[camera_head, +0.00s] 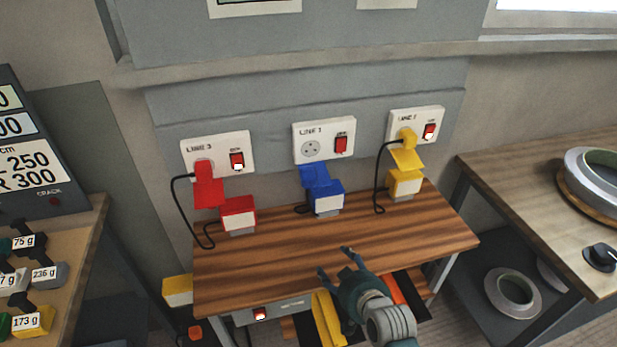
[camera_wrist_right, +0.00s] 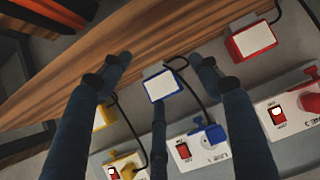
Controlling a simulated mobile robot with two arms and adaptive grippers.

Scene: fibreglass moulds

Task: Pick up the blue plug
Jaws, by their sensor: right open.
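The blue plug (camera_head: 315,177) is at the back edge of the wooden bench, just below the open round socket of the middle wall panel (camera_head: 324,141). It also shows against that panel in the right wrist view (camera_wrist_right: 212,133). My right gripper (camera_head: 334,262) is open and empty over the bench's front part, in front of the blue box and plug. In the wrist view its spread fingers (camera_wrist_right: 160,62) flank the blue box. My left gripper is not in view.
A red plug (camera_head: 204,170) and a yellow plug (camera_head: 407,137) sit in the side panels. A red box (camera_head: 239,213) and a yellow box (camera_head: 404,185) stand at the back of the bench (camera_head: 260,265), with black cables. The bench's front and middle are clear.

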